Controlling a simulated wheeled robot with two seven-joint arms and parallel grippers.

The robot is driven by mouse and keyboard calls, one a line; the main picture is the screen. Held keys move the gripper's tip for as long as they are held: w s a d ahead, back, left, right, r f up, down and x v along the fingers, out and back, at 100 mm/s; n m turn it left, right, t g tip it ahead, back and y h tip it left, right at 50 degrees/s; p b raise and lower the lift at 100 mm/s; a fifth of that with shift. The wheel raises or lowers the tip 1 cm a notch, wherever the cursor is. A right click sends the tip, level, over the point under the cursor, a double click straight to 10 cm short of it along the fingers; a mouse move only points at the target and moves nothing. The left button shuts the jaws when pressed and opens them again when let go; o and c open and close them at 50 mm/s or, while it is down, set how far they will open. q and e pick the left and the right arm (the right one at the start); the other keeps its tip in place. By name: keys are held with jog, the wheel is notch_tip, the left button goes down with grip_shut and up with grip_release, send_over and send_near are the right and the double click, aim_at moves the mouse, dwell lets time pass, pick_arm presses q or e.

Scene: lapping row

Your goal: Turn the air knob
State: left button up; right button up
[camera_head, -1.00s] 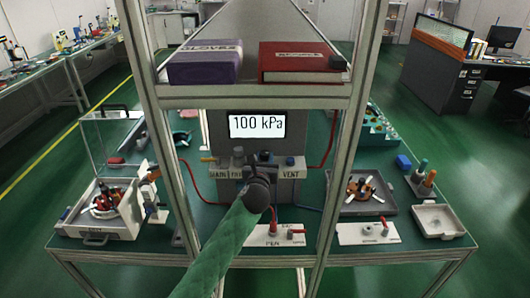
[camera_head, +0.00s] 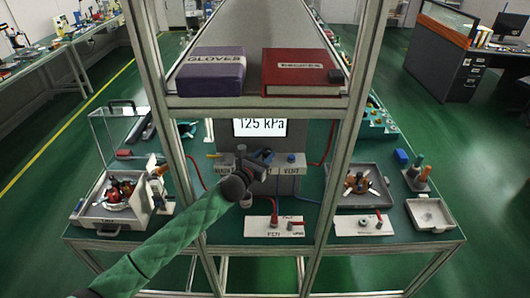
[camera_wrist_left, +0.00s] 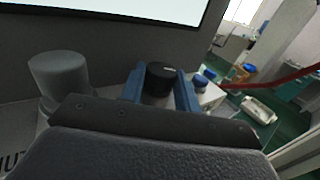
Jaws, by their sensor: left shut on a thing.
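The pressure panel stands under the shelf, and its display (camera_head: 259,127) reads 125 kPa, its top partly cut by the shelf edge. My left gripper (camera_head: 262,158) reaches the middle of the panel's row of controls. In the left wrist view its two blue fingers are shut on the sides of a black knob (camera_wrist_left: 159,77), which I take as the air knob. A grey knob (camera_wrist_left: 58,76) stands to its left, above a partly seen label. A blue knob (camera_wrist_left: 203,78) is to its right, by the VENT label (camera_head: 291,169). My right gripper is not in view.
Frame posts rise on both sides of my left arm. The shelf above holds a purple box (camera_head: 211,72) and a red book (camera_head: 300,72). A white plate (camera_head: 274,227) with a red lever lies below the panel. Open cases (camera_head: 110,222) stand left and right.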

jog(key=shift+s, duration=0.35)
pick_arm(q)
jog(key=o, duration=1)
jog(key=shift+s+a+f, duration=0.15)
jog(key=shift+s+a, duration=0.15)
jog(key=shift+s, duration=0.05)
jog(key=shift+b+v, duration=1.65)
jog(key=shift+v, duration=1.8)
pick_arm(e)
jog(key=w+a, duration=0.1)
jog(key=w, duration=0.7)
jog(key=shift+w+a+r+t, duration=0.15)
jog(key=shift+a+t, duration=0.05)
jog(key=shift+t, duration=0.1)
